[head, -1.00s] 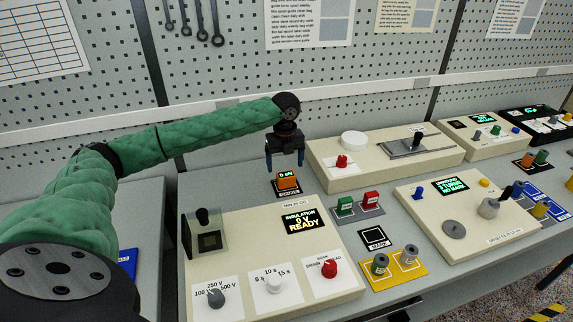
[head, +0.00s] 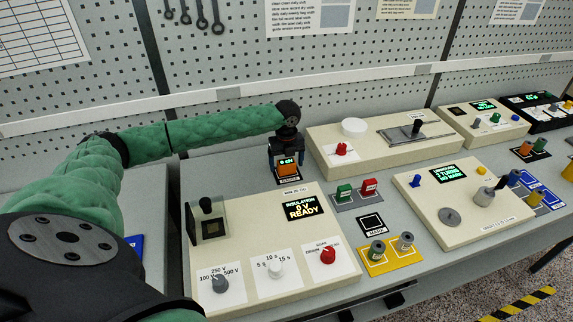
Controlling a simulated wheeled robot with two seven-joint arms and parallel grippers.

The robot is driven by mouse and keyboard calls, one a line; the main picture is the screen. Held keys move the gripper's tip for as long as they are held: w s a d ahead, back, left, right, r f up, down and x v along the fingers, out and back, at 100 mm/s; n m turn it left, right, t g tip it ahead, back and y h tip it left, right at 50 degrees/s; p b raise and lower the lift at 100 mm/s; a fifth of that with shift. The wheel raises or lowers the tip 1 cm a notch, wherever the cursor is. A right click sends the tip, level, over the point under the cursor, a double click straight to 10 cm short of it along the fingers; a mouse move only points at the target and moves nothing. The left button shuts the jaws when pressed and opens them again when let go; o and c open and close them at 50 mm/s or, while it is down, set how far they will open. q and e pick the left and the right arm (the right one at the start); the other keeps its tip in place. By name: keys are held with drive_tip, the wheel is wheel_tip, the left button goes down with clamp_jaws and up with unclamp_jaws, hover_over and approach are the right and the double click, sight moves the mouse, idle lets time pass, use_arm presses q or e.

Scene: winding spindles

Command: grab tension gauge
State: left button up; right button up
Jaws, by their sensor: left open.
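The tension gauge (head: 287,169) is a small orange block with a dark top and a lit green "0 cN" display. It stands on a dark labelled pad on the bench, behind the insulation tester. My left gripper (head: 287,166) points down over it, its fingers open on the left and right sides of the gauge. I cannot tell whether the fingers touch it. My right gripper is not in view.
The insulation tester (head: 247,278) stands in front, showing "0 V READY". A beige box with a white disc (head: 354,127) stands close right of the gauge. Green and red blocks (head: 357,190) and a yellow tray (head: 378,268) with spindles lie further right.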

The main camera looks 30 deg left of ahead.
use_arm(q)
drive_tip(key=shift+f, duration=0.3)
drive_tip(key=c, duration=1.2)
drive_tip(key=shift+r, duration=0.1)
